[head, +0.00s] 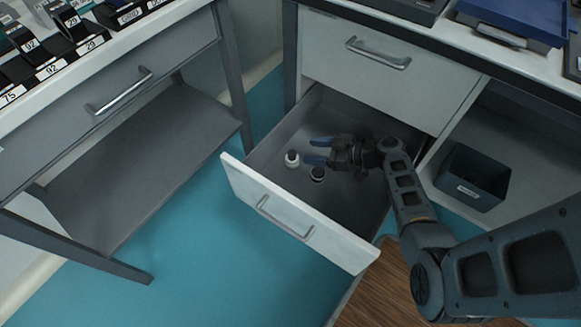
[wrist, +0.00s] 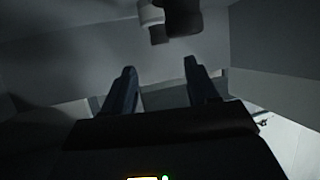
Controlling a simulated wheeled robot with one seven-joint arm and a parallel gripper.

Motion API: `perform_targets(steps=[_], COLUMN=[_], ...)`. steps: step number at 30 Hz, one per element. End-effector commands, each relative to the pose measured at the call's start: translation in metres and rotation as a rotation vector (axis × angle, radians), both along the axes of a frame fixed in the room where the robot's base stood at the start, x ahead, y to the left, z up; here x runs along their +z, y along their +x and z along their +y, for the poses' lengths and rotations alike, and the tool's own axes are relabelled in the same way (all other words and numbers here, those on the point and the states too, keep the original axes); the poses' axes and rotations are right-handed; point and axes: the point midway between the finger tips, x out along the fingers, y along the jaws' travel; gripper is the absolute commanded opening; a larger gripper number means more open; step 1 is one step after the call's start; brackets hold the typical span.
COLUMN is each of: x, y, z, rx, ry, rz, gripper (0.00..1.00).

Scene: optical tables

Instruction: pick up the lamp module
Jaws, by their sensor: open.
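Two small round modules stand in the open lower drawer (head: 222,173). One is a white module with a dark band (head: 292,158); the other is a black module with a pale rim (head: 317,174). I cannot tell which is the lamp module. My gripper (head: 310,151) reaches into the drawer from the right, its blue fingers apart and empty, close to both modules. In the wrist view my gripper (wrist: 160,66) is open with nothing between its fingers. A pale module (wrist: 151,15) and a dark module (wrist: 183,16) show beyond the fingertips, partly cut off at the top edge.
The drawer's walls and front surround my gripper. A closed upper drawer (head: 385,70) hangs above it. A dark bin (head: 473,178) stands on the shelf at right. A grey table (head: 150,95) with labelled black boxes stands at left. Teal floor (head: 190,250) lies clear between.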

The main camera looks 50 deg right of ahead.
Motion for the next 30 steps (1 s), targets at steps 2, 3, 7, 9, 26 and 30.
perform_targets(steps=[2,3,7,9,26,30], x=[-0.01,-0.011,-0.014,-0.017,-0.043,-0.043], y=[0.0,0.0,0.006,0.013,0.066,0.068], z=[0.0,0.0,0.002,0.004,0.023,0.023], rx=[0.0,0.0,0.0,0.002,0.0,0.0], ry=[0.0,0.0,0.0,0.001,0.0,0.0], rz=[0.0,0.0,0.0,0.0,0.0,0.0], gripper=[0.58,0.58,0.58,0.58,0.58,0.58])
